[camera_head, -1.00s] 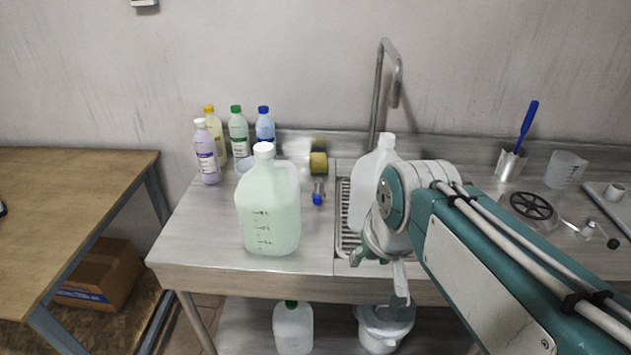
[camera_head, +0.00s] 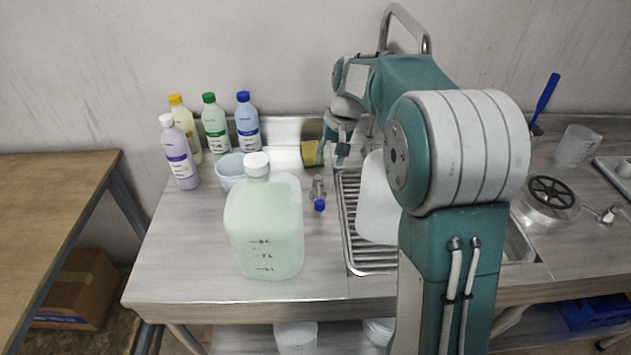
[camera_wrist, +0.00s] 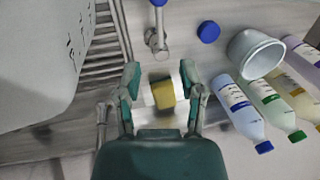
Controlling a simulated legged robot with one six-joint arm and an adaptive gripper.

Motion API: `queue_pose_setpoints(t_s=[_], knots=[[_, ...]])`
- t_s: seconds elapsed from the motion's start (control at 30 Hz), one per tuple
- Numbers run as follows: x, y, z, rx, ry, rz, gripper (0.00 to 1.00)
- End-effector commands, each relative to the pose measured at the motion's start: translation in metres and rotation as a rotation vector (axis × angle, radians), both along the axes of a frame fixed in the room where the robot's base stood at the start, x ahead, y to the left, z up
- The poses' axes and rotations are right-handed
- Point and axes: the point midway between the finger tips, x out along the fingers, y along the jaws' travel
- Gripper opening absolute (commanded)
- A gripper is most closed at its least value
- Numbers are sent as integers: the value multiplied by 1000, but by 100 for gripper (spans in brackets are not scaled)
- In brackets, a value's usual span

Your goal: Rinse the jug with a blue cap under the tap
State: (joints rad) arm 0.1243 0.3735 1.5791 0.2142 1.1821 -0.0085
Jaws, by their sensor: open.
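A translucent white jug (camera_head: 376,205) stands at the sink, partly behind my arm; its top is hidden now. Its graduated side shows at the left of the wrist view (camera_wrist: 40,60). A loose blue cap (camera_wrist: 208,32) lies on the counter in the wrist view. The tap (camera_head: 414,28) rises behind the sink; my arm hides part of it. My gripper (camera_head: 340,148) is open near the back wall, beside the yellow sponge (camera_head: 312,153). In the wrist view the sponge (camera_wrist: 163,93) appears between the open fingers (camera_wrist: 160,75); I cannot tell their height above it.
A large jug of pale green liquid with a white cap (camera_head: 265,225) stands left of the sink. Several bottles (camera_head: 215,125) and a white beaker (camera_head: 231,170) stand behind it. A small blue-ended fitting (camera_head: 319,195) lies before the sponge. The left front counter (camera_head: 180,255) is clear.

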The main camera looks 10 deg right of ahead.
Motion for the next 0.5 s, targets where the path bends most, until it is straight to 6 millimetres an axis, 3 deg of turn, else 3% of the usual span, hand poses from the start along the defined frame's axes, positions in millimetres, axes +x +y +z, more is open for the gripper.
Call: queue_pose_setpoints(t_s=[0.17,0.5], knots=[[0,6,-21,0,5,2,51],[2,18,-82,-1,4,1,51]])
